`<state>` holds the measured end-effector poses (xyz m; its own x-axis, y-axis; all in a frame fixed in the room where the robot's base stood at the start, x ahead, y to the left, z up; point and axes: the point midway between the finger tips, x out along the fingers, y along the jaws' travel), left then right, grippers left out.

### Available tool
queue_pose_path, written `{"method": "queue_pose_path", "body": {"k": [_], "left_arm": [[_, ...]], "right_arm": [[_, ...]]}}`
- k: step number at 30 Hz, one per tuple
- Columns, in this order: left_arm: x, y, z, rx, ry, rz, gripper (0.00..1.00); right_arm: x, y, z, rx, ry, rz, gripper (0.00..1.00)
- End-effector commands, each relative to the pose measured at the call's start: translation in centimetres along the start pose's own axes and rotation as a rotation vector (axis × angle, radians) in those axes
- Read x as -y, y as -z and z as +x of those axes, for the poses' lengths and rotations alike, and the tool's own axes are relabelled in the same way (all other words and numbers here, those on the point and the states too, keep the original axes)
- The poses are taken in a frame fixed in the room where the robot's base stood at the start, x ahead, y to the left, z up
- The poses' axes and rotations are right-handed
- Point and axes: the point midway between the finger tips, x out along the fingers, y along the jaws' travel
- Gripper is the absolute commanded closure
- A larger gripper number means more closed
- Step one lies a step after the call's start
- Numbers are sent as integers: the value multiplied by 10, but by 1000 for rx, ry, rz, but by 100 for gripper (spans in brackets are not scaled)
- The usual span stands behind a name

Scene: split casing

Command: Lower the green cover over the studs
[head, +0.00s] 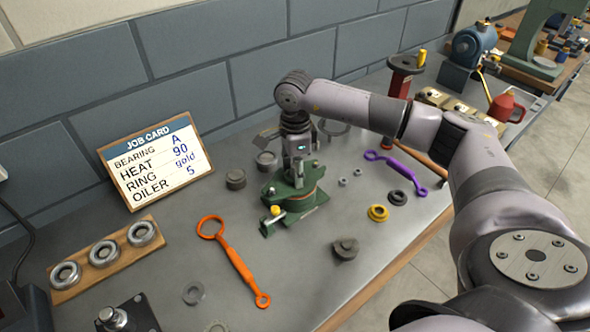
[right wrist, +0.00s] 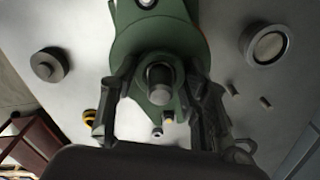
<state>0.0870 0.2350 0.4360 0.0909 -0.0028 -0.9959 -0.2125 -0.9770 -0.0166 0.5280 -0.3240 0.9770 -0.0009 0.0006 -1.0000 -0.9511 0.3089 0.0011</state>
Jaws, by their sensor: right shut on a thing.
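The green cover (head: 312,174) is at the middle of the bench in the head view, at the top of the green casing. My right gripper (head: 298,172) comes down on it from above and is shut on it. In the right wrist view the two fingers of the right gripper (right wrist: 158,92) stand on either side of the green cover (right wrist: 150,48), with a grey metal cylinder between them. The green casing base (head: 303,208) is below, with a yellow-topped part at its front. I cannot make out the studs or any gap between cover and base. My left gripper is not in view.
An orange wrench (head: 238,262) lies left of the casing and a purple wrench (head: 396,166) right of it. A job card (head: 155,165) and a wooden board (head: 70,293) with bearings are at left. Loose rings and a grey knob (head: 345,248) lie nearby. A red spool (head: 402,78) stands behind.

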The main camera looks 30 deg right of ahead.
Motion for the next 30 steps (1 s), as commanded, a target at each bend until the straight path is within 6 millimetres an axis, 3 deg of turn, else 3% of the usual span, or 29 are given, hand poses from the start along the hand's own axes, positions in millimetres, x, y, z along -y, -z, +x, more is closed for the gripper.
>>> {"method": "queue_pose_path", "body": {"k": [10,11,21,30], "left_arm": [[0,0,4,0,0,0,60],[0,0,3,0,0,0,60],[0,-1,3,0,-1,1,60],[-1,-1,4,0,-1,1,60]], "right_arm": [[1,0,1,2,3,0,100],[1,0,0,2,3,0,56],[0,0,2,1,1,0,34],[-1,0,4,-2,-2,0,34]]}}
